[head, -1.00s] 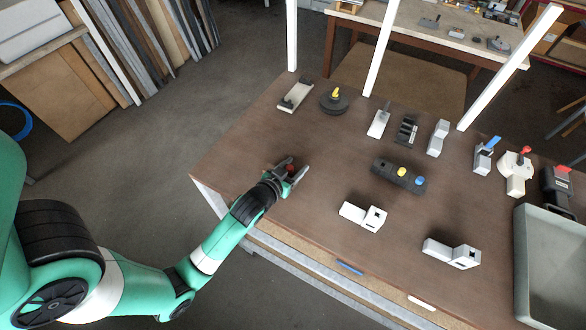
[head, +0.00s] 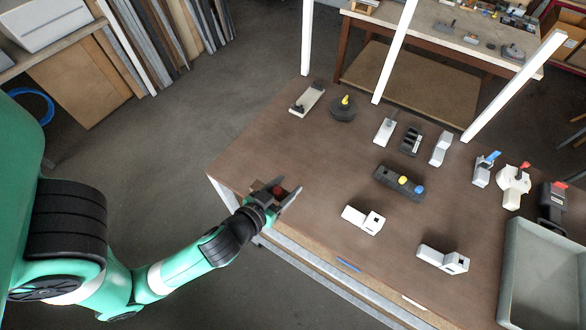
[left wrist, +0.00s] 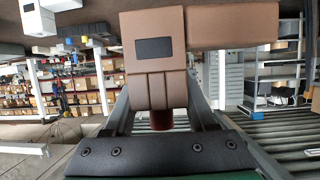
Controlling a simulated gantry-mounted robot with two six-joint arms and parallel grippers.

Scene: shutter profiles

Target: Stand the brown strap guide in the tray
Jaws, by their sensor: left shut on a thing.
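My left gripper (head: 286,188) is over the left end of the brown table, near its front edge. It is shut on the brown strap guide (left wrist: 151,60), which fills the upper middle of the left wrist view. The guide has a blocky body with a dark rectangular window, grooves below it and an arm reaching right. In the head view the guide is small and mostly hidden by the gripper. A red part (left wrist: 161,120) shows between the fingers below the guide. The grey tray (head: 545,262) is at the table's far right and looks empty where visible. My right gripper is not in view.
White blocks (head: 363,220) and (head: 442,259) lie near the front edge. A black bar with yellow and blue knobs (head: 399,183) lies mid-table. Several more parts line the back, beside white posts (head: 394,52). The table's left end is mostly clear.

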